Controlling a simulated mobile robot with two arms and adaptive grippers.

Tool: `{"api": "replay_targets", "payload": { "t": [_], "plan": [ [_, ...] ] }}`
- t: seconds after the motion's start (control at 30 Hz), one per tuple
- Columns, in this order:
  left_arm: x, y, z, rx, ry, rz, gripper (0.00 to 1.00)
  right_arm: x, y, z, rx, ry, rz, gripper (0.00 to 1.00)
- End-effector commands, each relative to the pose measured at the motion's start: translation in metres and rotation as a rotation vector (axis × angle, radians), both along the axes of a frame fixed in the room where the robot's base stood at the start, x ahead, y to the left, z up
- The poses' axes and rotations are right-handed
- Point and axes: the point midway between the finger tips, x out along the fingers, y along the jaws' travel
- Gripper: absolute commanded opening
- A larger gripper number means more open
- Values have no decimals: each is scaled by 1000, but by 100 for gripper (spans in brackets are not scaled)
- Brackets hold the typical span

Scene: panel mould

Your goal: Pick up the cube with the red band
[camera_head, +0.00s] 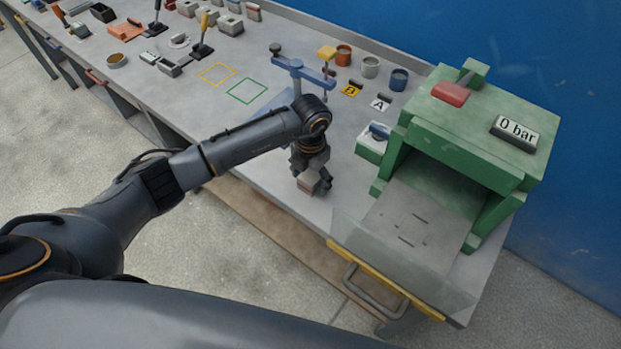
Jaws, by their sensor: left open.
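My left gripper (311,183) points down over the front part of the bench, left of the green press. It is open. A small grey-brown block (308,182) shows at its fingertips; the fingers hide part of it, and I cannot tell whether it has a red band. At the back, among several small grey blocks, one block (253,11) has a reddish top part, too small to read as a band for sure. My right gripper is not in view.
The green press (480,125) with a "0 bar" display (515,131) and clear front guard (400,262) stands at the right. A blue clamp-like fixture (303,72) is behind my wrist. Several cups stand along the back. Green (247,90) and yellow (217,74) outlined squares are clear.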

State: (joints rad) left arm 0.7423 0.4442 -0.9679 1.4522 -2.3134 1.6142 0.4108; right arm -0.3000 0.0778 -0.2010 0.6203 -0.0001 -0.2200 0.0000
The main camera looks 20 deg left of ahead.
Motion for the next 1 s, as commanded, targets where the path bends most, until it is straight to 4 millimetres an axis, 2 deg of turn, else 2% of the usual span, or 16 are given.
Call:
{"api": "replay_targets", "payload": {
  "t": [0.03,0.33,0.73,0.9,1.0],
  "plan": [
    [0,0,0,0,0,0,74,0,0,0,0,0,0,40],
    [0,0,0,0,0,0,12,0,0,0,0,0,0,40],
    [1,-1,7,-3,-4,-1,11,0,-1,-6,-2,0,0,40],
    [1,0,31,-1,-8,-3,11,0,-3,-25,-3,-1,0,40],
    [-15,6,50,0,-6,-4,11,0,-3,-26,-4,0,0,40]
  ]
}}
